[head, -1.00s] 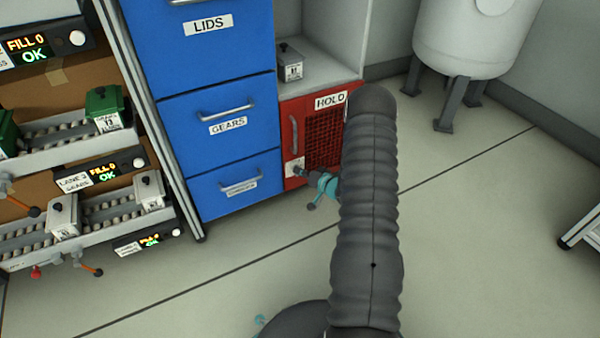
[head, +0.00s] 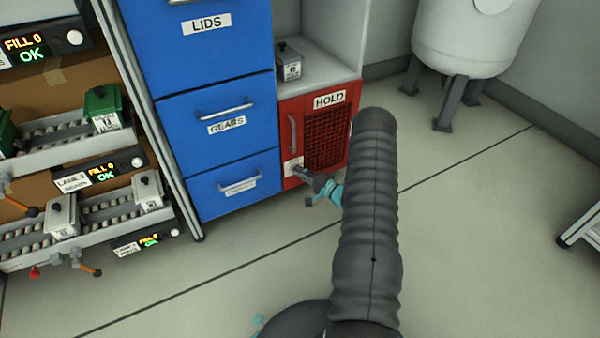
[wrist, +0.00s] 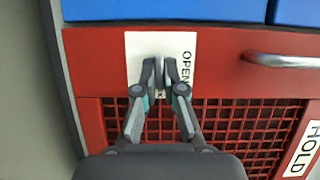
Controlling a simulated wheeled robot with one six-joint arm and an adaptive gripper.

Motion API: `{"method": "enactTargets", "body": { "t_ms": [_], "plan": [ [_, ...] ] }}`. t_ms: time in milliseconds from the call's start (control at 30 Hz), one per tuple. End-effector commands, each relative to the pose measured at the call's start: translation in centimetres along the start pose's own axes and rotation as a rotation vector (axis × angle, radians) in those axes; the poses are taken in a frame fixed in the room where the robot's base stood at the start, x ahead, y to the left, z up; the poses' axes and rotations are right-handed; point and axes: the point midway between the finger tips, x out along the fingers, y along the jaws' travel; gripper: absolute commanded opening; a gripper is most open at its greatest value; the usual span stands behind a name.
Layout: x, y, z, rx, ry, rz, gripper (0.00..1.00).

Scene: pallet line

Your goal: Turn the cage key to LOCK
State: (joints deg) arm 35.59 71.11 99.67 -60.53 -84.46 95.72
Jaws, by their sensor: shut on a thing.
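The red HOLD cage (head: 322,123) has a mesh door and a white key plate (head: 290,167) at its lower left. The plate also shows in the wrist view (wrist: 138,48), with the word OPEN on its right part. My gripper (head: 303,172) reaches the plate from the right. In the wrist view my gripper (wrist: 160,65) has its fingers closed together over the middle of the plate, shut on the key. The key itself is mostly hidden between the fingertips, so its angle is hard to tell. No LOCK wording is visible.
Blue drawers (head: 222,125) stand left of the cage, and a bar handle (wrist: 285,62) is on the cage door. A small grey box (head: 289,65) sits on the shelf above. Roller lanes (head: 90,215) are at the left.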

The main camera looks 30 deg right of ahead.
Motion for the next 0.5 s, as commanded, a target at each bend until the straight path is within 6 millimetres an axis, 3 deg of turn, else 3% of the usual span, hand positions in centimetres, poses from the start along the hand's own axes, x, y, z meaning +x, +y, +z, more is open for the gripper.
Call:
{"method": "enactTargets", "body": {
  "t_ms": [500],
  "plan": [
    [-0.04,0.11,-0.1,0.056,0.003,-0.022,0.0]
  ]
}}
